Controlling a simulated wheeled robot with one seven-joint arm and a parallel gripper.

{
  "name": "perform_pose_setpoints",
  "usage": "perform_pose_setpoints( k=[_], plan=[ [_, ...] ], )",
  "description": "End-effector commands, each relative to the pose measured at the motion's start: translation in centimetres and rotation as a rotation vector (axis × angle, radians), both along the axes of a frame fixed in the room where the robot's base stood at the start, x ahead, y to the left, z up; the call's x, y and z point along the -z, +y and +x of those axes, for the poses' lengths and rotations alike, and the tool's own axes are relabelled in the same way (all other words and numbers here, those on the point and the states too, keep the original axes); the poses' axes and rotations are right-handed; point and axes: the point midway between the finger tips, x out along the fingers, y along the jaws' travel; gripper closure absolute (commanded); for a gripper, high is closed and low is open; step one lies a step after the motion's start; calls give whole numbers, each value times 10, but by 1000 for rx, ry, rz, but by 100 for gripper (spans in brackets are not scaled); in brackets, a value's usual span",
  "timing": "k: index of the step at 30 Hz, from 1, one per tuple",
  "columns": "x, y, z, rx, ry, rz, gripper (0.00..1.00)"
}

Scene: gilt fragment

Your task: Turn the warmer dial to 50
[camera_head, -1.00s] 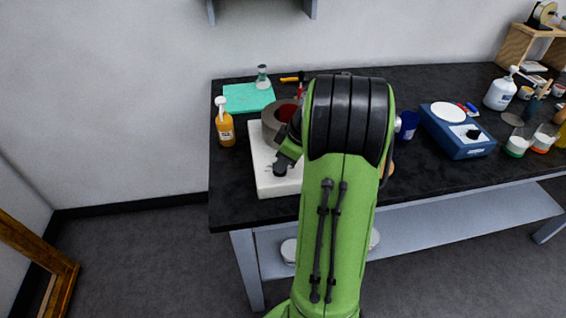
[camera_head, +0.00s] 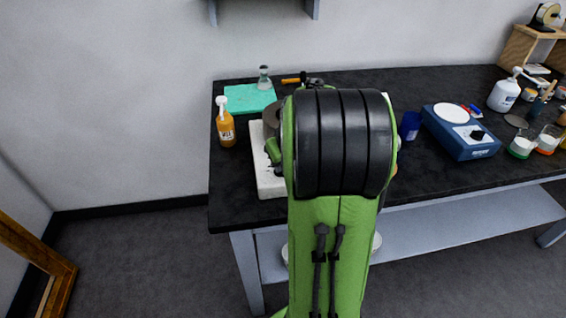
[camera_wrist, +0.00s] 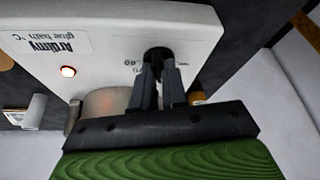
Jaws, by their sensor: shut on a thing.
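The warmer is a white box (camera_head: 265,178) with a grey round pot (camera_head: 270,117) on it, partly hidden behind my arm in the head view. My gripper (camera_wrist: 158,82) is shut on the black dial (camera_wrist: 157,55), a finger on each side. A printed 60 shows beside the dial; the pointer and the other marks are hidden or too small to read. The head view does not show the fingertips.
An orange pump bottle (camera_head: 225,124) stands left of the warmer, with a teal mat (camera_head: 249,98) and a small flask (camera_head: 264,79) behind. A blue device with a white top plate (camera_head: 458,135) stands to the right. The dark tabletop between has some free room.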

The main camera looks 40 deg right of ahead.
Motion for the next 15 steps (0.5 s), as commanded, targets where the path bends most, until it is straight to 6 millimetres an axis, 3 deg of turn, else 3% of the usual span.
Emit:
perform_pose_setpoints(
  k=[15],
  plan=[
    [-1, 0, 0, 33, -1, -1, 100]
  ],
)
